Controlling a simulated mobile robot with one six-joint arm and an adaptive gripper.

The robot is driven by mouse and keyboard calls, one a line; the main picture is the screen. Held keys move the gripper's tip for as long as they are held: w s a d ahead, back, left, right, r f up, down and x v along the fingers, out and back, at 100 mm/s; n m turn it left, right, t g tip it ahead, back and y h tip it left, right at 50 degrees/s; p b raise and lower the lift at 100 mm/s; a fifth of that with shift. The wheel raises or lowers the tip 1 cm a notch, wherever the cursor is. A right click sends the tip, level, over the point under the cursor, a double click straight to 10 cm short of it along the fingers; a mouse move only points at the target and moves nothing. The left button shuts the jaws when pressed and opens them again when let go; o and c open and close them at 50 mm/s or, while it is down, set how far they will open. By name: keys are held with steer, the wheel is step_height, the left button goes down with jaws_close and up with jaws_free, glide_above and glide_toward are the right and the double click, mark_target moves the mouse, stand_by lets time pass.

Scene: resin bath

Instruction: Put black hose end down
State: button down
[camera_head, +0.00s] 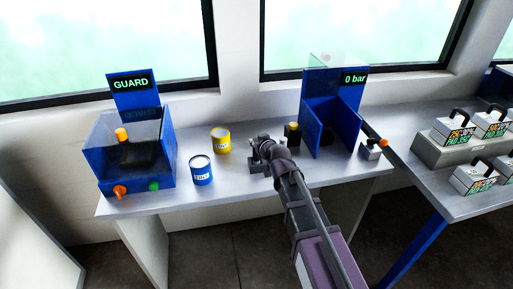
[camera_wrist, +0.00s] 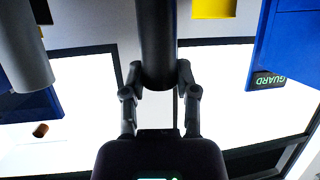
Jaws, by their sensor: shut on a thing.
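My gripper (camera_head: 262,152) is above the table, between the yellow tin and the blue 0 bar station in the head view. In the wrist view its two fingers (camera_wrist: 160,85) are closed on either side of a thick black cylinder, the black hose end (camera_wrist: 157,40). The cylinder runs from the top edge of the wrist view down between the fingers. In the head view I cannot pick the hose end out from my dark gripper. Whether it touches the table is not clear.
A yellow tin (camera_head: 220,140) and a blue tin (camera_head: 201,171) stand left of my gripper. The GUARD station (camera_head: 128,160) is at the far left. A small black item with a yellow top (camera_head: 292,133) stands beside the 0 bar station (camera_head: 335,110). The table front is clear.

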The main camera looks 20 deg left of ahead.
steer(key=shift+f, duration=0.45)
steer(key=shift+f+b, duration=0.2)
steer(key=shift+b, duration=0.2)
steer(key=shift+c, duration=1.9)
jaws_free()
steer(key=shift+r, duration=0.1)
steer(key=shift+r, duration=0.15)
steer(key=p+v, duration=0.5)
steer(key=v, duration=0.7)
steer(key=shift+d, duration=0.1)
